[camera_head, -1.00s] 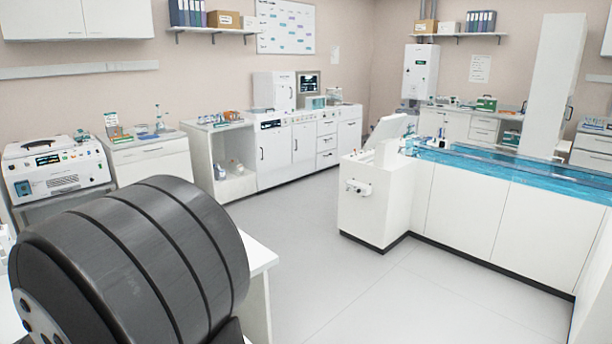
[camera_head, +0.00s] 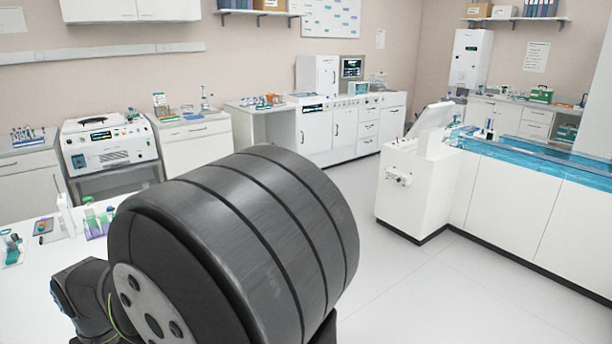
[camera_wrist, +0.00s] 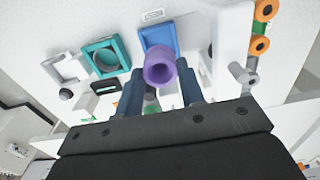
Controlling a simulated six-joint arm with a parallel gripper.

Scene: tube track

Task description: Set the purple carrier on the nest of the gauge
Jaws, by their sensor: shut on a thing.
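In the wrist view, the purple carrier (camera_wrist: 159,66) is a short round tube, its open end facing the camera. My gripper (camera_wrist: 161,84) is shut on it, with a dark blue finger on either side. Beyond it are a blue square piece (camera_wrist: 151,30), a teal square frame with a round opening (camera_wrist: 86,58) and a white square frame (camera_wrist: 50,71), all on a white surface. The carrier overlaps the blue piece in the picture; I cannot tell the gap between them. I cannot tell which piece is the gauge or its nest. The gripper is outside the head view.
Orange ringed parts (camera_wrist: 259,45) stand at the right of the wrist view. In the head view, a white table (camera_head: 35,285) at the left carries small coloured items and a green and purple tube group (camera_head: 95,222). My dark arm link hides much of this table. Open floor lies beyond.

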